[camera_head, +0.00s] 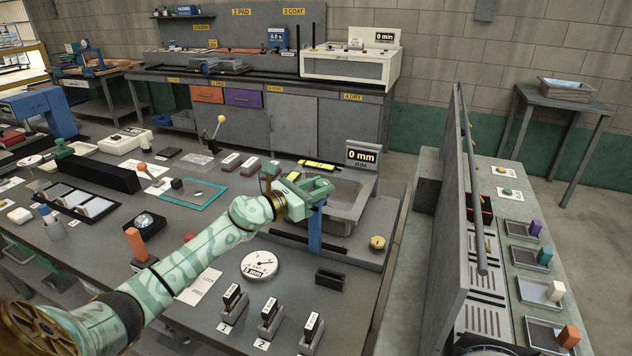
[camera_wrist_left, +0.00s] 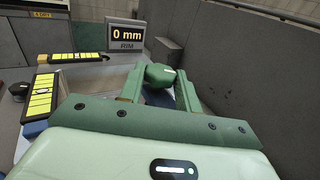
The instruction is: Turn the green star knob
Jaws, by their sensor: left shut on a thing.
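My left gripper (camera_head: 312,190), mint green, reaches in from the left over the near side of the metal basin (camera_head: 347,194). In the left wrist view its two fingers stand on either side of the green knob (camera_wrist_left: 160,76), shut on it. The knob's rounded top shows between the fingertips; its lower part is hidden, and I cannot make out its star shape. In the head view the gripper covers the knob. A blue post (camera_head: 315,232) stands below the gripper. A display (camera_head: 362,156) behind the basin reads 0 mm, RIM. My right gripper is not in view.
A yellow level (camera_head: 320,164) lies by the basin's far edge. A round dial (camera_head: 261,265), several black-and-grey blocks (camera_head: 270,315) and a brass knob (camera_head: 377,243) are on the bench nearby. A tall grey panel (camera_head: 455,210) stands to the right.

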